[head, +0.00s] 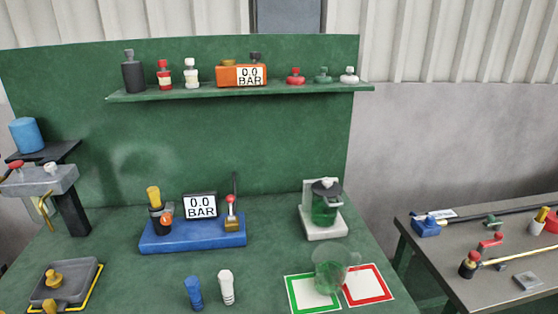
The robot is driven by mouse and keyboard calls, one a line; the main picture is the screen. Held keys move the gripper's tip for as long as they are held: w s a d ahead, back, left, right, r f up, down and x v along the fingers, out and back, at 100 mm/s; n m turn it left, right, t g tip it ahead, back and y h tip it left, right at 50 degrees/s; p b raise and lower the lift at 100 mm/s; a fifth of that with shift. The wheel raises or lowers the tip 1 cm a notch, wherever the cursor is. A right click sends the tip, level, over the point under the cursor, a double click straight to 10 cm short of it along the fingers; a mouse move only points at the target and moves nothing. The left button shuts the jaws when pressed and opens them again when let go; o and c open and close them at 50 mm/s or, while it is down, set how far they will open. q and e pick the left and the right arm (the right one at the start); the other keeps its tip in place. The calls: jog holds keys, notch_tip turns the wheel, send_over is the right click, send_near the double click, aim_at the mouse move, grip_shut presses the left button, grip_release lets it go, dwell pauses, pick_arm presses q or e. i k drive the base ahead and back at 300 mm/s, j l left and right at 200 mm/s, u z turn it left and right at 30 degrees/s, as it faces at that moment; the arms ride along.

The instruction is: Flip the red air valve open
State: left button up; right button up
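Several red parts are in view, and I cannot tell for sure which is the air valve. A red lever-like piece (491,241) sits on the grey side table at the right. A red-tipped lever (231,201) stands upright on the blue pump base (193,242), beside a display reading 0.0 BAR (200,206). A red knob (14,165) sits on top of a grey housing (38,181) at the left edge. Whether any of these is open or shut is too small to tell. Neither gripper is in view.
The green bench holds a green-filled jug (324,206), a clear beaker (328,273), a blue bottle (193,292) and a white bottle (227,287). A shelf (150,95) holds small bottles and an orange gauge (240,73). A gap separates the bench from the side table (478,292).

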aim_at(229, 198)
jog(key=i+j, duration=0.15)
jog(key=j, duration=0.25)
jog(key=i+j, duration=0.15)
jog(key=j, duration=0.25)
jog(key=i+j+u, duration=0.1)
jog(key=j, duration=0.3)
